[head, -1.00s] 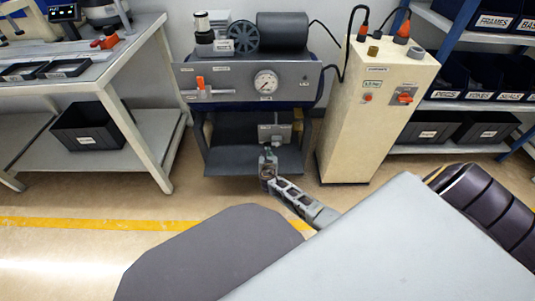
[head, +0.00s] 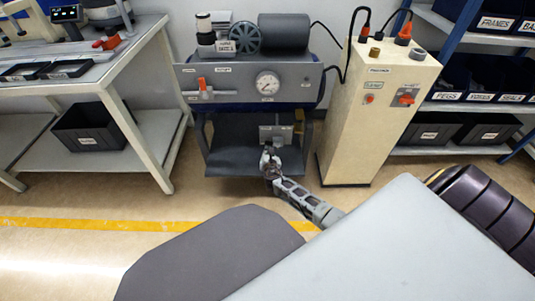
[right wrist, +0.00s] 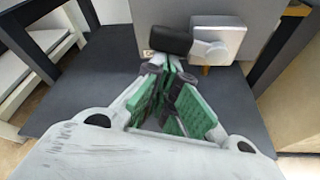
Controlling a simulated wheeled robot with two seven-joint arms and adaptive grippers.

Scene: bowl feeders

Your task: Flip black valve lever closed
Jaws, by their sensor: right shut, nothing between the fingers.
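The black valve lever (right wrist: 171,40) shows in the right wrist view as a dark rounded grip, sticking out to the left from a light grey valve body (right wrist: 217,42) on a grey panel. My right gripper (right wrist: 171,66), with green-padded fingers, is shut and empty. Its fingertips are just below the black grip in that view; I cannot tell whether they touch it. In the head view my right gripper (head: 268,158) is in front of the stand's lower part, hiding some of the valve plate (head: 276,134). The lever is too small to read there. My left gripper is not in view.
The stand's upper panel (head: 225,84) carries a gauge (head: 267,83) and an orange lever (head: 202,84). Its lower shelf (head: 225,160) is clear on the left. A cream cabinet (head: 355,125) stands close on the right, a workbench (head: 150,75) on the left.

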